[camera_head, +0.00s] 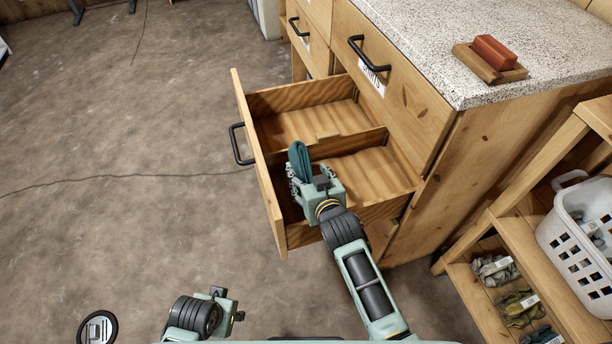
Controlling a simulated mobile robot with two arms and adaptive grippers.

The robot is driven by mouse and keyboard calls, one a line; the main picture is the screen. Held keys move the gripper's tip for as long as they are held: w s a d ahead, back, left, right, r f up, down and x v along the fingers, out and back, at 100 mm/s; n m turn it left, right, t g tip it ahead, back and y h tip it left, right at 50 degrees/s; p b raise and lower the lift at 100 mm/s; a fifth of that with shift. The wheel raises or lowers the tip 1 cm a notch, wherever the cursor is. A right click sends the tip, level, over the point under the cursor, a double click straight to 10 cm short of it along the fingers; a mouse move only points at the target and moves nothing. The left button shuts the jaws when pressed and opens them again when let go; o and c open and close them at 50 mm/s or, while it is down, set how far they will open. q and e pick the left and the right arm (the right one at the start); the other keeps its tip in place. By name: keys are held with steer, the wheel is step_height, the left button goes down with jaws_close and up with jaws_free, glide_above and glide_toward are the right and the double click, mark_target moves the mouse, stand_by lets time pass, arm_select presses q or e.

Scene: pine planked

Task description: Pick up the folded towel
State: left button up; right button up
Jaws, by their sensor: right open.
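The folded towel (299,158) is dark teal and stands narrow and upright in the open wooden drawer (249,162), near the middle divider. My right gripper (306,182) reaches down into the drawer right at the towel and is open. Its body hides the towel's lower part, and I cannot tell whether the fingers touch the cloth. My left gripper (229,303) is low in the view, outside the drawer and away from the towel. Its fingers are too small and turned to show whether they are open.
The drawer's front has a black handle (240,145). A speckled countertop (453,38) above holds a reddish block (494,52) on a wooden tray. Wooden shelves at right hold a white basket (578,245) and gloves (494,268). The floor at left is largely clear.

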steer(key=c, duration=1.4)
jaws_close()
steer(key=shift+r, duration=0.1)
